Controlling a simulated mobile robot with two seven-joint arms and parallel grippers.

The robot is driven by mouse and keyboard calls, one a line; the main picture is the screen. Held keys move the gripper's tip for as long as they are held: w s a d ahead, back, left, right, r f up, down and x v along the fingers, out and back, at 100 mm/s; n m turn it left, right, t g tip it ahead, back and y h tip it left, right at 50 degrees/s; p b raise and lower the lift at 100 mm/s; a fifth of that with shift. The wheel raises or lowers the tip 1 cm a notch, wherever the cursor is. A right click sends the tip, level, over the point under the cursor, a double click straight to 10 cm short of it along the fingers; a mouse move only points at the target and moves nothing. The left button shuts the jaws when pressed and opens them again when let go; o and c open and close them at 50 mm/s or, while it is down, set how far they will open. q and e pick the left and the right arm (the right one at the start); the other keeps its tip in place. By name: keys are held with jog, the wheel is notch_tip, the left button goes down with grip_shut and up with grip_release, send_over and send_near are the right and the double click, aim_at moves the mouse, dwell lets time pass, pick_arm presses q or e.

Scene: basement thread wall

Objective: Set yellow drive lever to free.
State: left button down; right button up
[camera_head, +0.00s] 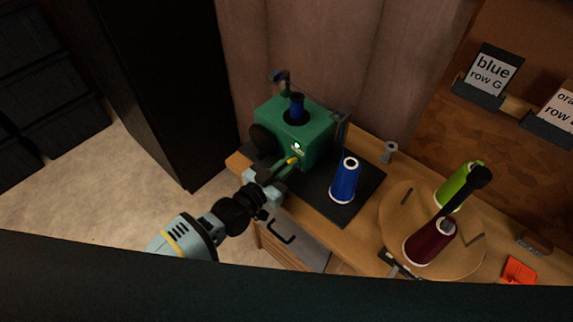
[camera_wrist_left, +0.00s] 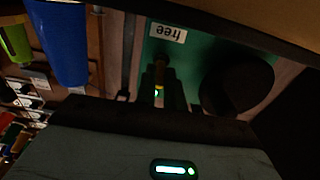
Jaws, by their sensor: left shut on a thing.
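The green machine (camera_head: 315,147) stands at the back left of the wooden bench. Its yellow drive lever (camera_head: 292,160) sticks out of the front, low down, and points toward my left gripper. My left gripper (camera_head: 282,168) is shut on the lever's end. In the left wrist view the lever (camera_wrist_left: 159,72) shows between the dark fingers (camera_wrist_left: 160,96), in line with a white "free" label (camera_wrist_left: 168,33) on the green face. The label reads upside down there. The fingers hide part of the lever. My right gripper is not in view.
A blue thread cone (camera_head: 345,181) stands on the dark mat (camera_head: 356,209) right of the machine. A round wooden turntable (camera_head: 397,209) holds a green cone (camera_head: 455,186) and a dark red cone (camera_head: 425,243). A drawer handle (camera_head: 279,236) juts from the bench front.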

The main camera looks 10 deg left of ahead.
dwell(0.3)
pick_arm(q)
jog(key=c, duration=1.5)
grip_release()
jog(key=shift+v, duration=3.95)
